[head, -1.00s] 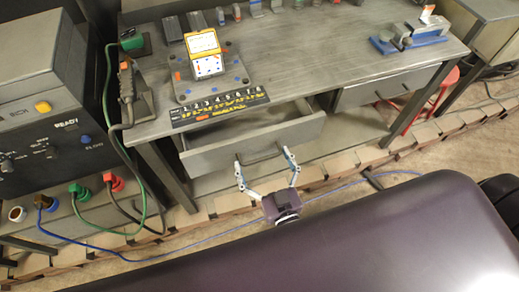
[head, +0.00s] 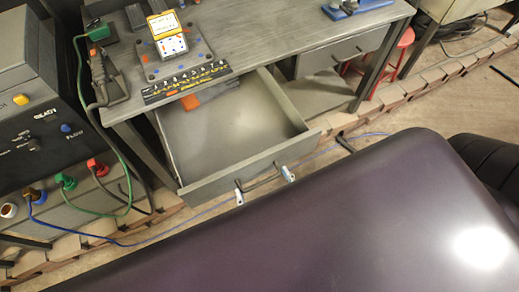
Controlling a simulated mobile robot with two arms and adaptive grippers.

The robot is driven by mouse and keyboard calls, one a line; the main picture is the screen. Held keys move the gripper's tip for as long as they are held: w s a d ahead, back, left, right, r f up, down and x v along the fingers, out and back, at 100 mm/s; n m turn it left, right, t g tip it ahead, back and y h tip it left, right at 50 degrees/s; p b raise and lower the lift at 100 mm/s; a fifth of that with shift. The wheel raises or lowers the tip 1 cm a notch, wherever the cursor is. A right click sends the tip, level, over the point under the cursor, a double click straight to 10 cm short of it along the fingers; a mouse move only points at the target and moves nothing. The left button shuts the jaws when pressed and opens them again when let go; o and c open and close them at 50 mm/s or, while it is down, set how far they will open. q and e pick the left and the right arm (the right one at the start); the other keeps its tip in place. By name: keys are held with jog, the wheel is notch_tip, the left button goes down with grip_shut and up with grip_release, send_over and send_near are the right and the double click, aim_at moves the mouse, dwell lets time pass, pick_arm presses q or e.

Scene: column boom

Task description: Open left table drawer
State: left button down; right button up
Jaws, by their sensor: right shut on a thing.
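The left table drawer (head: 218,135) is pulled well out from under the grey workbench (head: 270,40). Its inside shows as a mostly bare grey tray, with an orange item (head: 191,102) at the back left by the table edge. The dark bar handle (head: 262,182) is on the drawer's front panel (head: 225,181). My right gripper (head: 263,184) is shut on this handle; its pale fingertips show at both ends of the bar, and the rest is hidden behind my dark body. My left gripper is out of view.
The right drawer (head: 345,52) is shut. A tile board (head: 175,52) with a yellow-edged card box (head: 167,33) stands on the table. A machine with cables (head: 35,130) is at the left, and a red stool (head: 395,52) is at the right.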

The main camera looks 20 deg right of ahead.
jog(key=shift+s+d, duration=0.1)
jog(key=shift+s, duration=0.05)
jog(key=o, duration=1.4)
jog(key=shift+s, duration=0.1)
jog(key=s, duration=1.2)
jog(key=shift+d, duration=0.2)
jog(key=shift+w, duration=0.1)
